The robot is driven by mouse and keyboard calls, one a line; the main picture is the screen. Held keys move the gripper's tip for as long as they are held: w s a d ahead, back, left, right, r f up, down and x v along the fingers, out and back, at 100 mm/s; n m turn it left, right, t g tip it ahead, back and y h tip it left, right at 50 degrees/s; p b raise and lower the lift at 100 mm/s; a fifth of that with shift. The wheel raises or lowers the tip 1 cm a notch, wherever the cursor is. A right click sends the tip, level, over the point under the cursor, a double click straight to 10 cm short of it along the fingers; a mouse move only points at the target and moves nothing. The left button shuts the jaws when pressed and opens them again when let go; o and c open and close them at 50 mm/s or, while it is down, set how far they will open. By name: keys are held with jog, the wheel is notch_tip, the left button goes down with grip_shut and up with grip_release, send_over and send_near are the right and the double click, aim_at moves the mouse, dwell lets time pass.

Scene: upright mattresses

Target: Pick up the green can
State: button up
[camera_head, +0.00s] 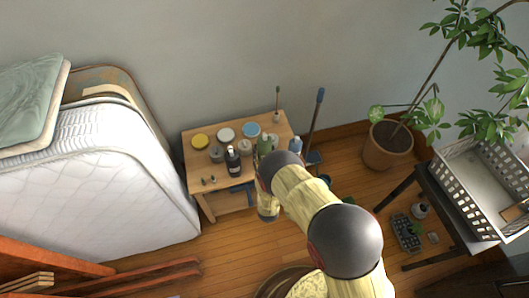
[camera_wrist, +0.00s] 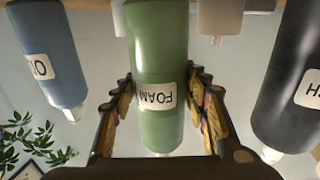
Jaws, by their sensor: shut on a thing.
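The green can (camera_wrist: 160,50), labelled FOAM, stands between the two fingers of my gripper (camera_wrist: 158,88) in the wrist view, where the picture is upside down. My fingers are shut on it, one on each side. In the head view the green can (camera_head: 265,144) shows at the right side of a small wooden table (camera_head: 196,172), partly hidden by my arm. My fingers are hidden there. I cannot tell whether the can still touches the tabletop.
A black bottle (camera_head: 233,161) and a blue bottle (camera_head: 295,145) stand on either side of the can. Several round-lidded jars stand behind on the table. A blue-handled pole (camera_head: 314,120) leans at the right. A white mattress (camera_head: 100,170) stands left.

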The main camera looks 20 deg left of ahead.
jog(key=s+r+p, duration=0.1)
jog(key=r, duration=0.2)
jog(key=s+d+r+p, duration=0.1)
jog(key=s+r+p, duration=0.1)
jog(key=r, duration=0.1)
jog(key=s+d+r+p, duration=0.1)
jog(key=s+r, duration=0.1)
jog(key=r, duration=0.1)
jog(key=shift+d, duration=0.1)
jog(key=p, duration=0.3)
send_near(266, 145)
jog(key=r, duration=0.1)
jog(key=s+d+r, duration=0.1)
jog(key=shift+d+r, duration=0.2)
jog(key=shift+r, duration=0.2)
jog(key=shift+w, duration=0.1)
